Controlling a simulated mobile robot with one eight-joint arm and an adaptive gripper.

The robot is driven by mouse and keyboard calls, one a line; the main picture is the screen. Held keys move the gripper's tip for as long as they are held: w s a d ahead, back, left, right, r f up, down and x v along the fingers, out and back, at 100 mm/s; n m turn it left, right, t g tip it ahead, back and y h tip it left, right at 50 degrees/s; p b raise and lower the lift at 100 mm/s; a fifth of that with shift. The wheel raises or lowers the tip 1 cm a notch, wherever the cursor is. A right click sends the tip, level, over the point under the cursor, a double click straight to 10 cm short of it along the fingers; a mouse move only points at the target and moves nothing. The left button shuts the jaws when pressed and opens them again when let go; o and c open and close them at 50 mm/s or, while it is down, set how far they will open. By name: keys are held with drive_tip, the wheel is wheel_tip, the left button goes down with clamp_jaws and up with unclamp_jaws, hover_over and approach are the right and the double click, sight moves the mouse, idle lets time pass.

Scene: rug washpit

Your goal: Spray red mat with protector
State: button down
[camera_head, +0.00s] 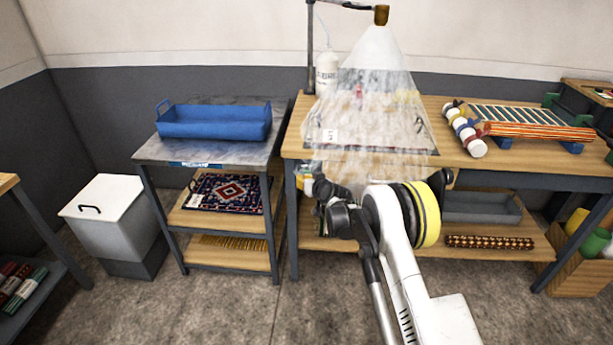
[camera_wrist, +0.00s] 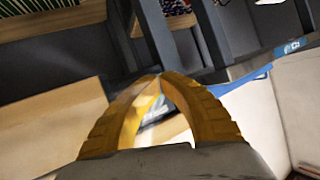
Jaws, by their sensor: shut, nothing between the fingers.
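A brass spray nozzle (camera_head: 381,14) hangs from a dark post above the wooden bench (camera_head: 448,150). A pale, see-through cone of spray (camera_head: 375,70) spreads down from it over a flat tray or board (camera_head: 318,136) with a white label. The spray veils what lies there, so I cannot tell whether a red mat is under it. A white bottle (camera_head: 327,72) with a printed label stands by the post. My gripper (camera_wrist: 160,78) has yellow ribbed fingers that meet at the tips, empty. In the head view it is in front of the bench, mostly hidden by my arm.
A blue tub (camera_head: 214,121) sits on a grey-topped cart with a patterned red and blue rug (camera_head: 228,192) on its shelf. A lidded white bin (camera_head: 112,220) stands left. A striped rug (camera_head: 525,122) lies at the bench's right. Colored containers (camera_head: 590,240) stand far right.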

drive_tip(key=shift+s, duration=0.85)
drive_tip(key=shift+s, duration=0.1)
drive_tip(key=shift+s+a, duration=0.1)
drive_tip(key=shift+s, duration=2.3)
